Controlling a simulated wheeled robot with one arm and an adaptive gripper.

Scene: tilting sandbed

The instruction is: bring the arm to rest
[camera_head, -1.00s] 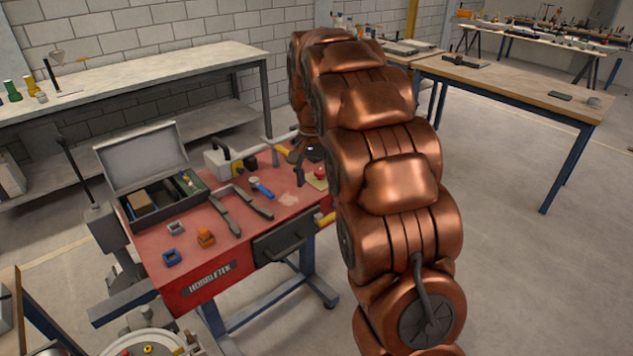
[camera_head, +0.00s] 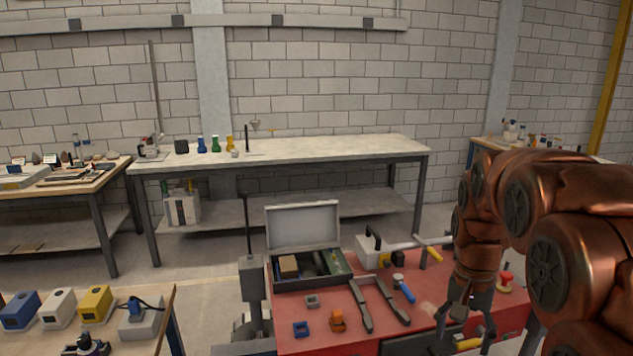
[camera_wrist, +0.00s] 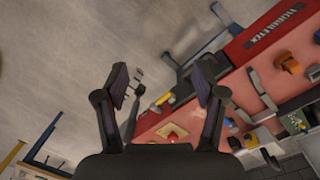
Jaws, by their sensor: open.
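My copper arm (camera_head: 545,215) reaches in from the right of the head view and bends down over the right part of the red table (camera_head: 300,340). My gripper (camera_head: 468,308) points down there, over or just beside the table. In the wrist view my gripper (camera_wrist: 162,92) shows two dark fingers spread apart with nothing between them. Pale floor and the table's edge lie beyond the fingers. The gap between fingertips and table is hard to judge.
A workbench (camera_head: 300,152) stands behind. Another bench with coloured boxes (camera_head: 95,303) is at left.

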